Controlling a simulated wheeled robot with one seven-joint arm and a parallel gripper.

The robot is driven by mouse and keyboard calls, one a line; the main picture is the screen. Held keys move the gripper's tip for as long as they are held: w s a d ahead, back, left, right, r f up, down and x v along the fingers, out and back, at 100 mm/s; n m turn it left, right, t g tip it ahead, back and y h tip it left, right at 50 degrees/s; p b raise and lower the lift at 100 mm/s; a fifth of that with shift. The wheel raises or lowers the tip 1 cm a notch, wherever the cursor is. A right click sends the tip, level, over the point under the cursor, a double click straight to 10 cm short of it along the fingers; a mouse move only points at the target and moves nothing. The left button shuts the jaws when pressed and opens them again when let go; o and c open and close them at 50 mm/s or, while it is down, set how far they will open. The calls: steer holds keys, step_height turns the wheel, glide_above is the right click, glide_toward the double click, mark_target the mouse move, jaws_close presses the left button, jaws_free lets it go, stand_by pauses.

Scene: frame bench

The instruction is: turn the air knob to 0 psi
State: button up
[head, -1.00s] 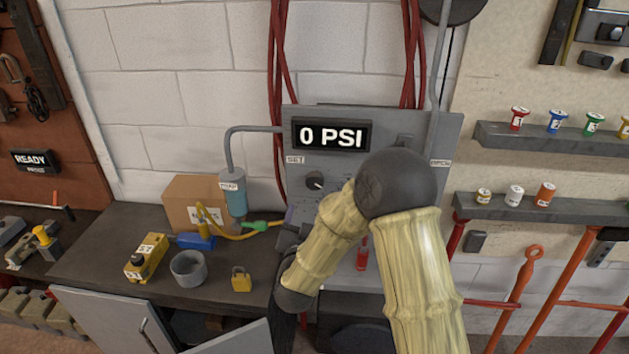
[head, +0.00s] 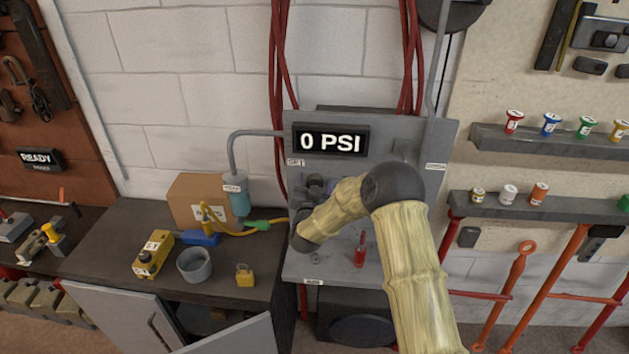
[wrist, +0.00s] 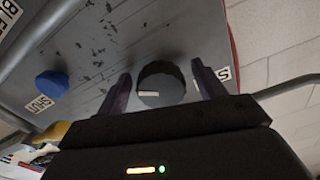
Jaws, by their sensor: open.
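The air knob (wrist: 160,92) is dark and round with a white pointer mark, set on a grey panel (wrist: 145,35) in the wrist view. My gripper (wrist: 162,82) is open, with one finger on each side of the knob; I cannot tell whether they touch it. A label beginning with S (wrist: 226,73) is beside the knob, partly behind a finger. In the head view my gripper (head: 313,186) covers the knob below the display (head: 331,140), which reads 0 PSI.
A blue knob (wrist: 52,84) sits near a SHUT label (wrist: 40,103) on the same panel. In the head view, a blue-grey canister (head: 236,196) with a pipe stands left of the panel. A red item (head: 360,251) is below my forearm.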

steer(key=shift+w, duration=0.1)
steer(key=c, duration=1)
steer(key=shift+o, duration=0.2)
